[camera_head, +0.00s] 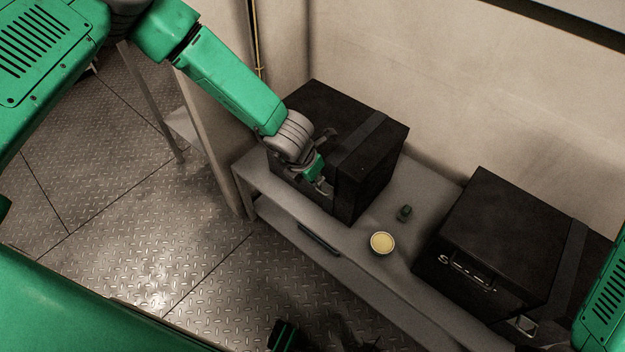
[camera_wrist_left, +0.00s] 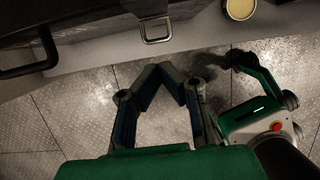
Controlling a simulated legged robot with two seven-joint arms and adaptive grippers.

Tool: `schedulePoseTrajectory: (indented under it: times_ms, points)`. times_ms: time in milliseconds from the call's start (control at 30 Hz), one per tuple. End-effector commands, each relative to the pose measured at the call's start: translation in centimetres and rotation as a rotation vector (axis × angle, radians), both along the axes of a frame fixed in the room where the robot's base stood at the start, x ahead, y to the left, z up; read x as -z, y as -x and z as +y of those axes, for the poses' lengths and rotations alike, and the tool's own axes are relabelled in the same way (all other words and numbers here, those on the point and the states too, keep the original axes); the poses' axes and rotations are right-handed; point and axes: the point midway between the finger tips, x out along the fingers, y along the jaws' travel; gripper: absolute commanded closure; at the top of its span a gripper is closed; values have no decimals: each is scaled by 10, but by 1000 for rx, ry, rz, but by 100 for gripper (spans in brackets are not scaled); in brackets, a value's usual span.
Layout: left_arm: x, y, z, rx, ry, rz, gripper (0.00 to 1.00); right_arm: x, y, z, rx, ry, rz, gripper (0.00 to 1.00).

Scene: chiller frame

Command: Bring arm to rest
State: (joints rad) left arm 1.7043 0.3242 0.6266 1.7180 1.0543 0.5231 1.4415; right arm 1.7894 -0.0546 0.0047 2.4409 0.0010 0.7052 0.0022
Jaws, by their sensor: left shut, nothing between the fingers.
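My left arm comes in from the upper left in the head view. My left gripper (camera_head: 318,180) is at the front of the left black case (camera_head: 368,134), close to its front face; I cannot tell whether it touches. In the left wrist view the left gripper's fingers (camera_wrist_left: 160,70) meet at the tips, with nothing between them. Part of my right arm (camera_head: 606,295) shows at the right edge of the head view. My right gripper cannot be made out.
The cases stand on a grey bench (camera_head: 403,285) against a wall. A second black case (camera_head: 500,230) is at right. The metal floor (camera_head: 150,270) in front is largely open.

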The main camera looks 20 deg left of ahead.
Motion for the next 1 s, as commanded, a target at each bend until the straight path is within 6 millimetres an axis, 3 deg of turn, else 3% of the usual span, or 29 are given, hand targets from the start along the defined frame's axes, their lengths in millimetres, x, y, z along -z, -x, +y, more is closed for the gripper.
schedulePoseTrajectory:
  times_ms: [367, 467, 567, 733, 900, 1000]
  points:
    - [1, 1, 0, 5, -2, 0, 100, 0, 0, 0, 0, 0, 0, 0]
    - [7, 15, 1, 112, -47, -2, 100, 0, 0, 0, 0, 0, 0, 0]
    - [21, 53, 7, 430, -173, -12, 100, 0, 0, 0, 0, 0, 0, 0]
    - [38, 153, 40, 1339, -443, -25, 100, 0, 0, 0, 0, 0, 0, 0]
    - [28, 239, 83, 2190, -556, -49, 100, 0, 0, 0, 0, 0, 0, 0]
    - [16, 273, 100, 2532, -550, -78, 100, 0, 0, 0, 0, 0, 0, 0]
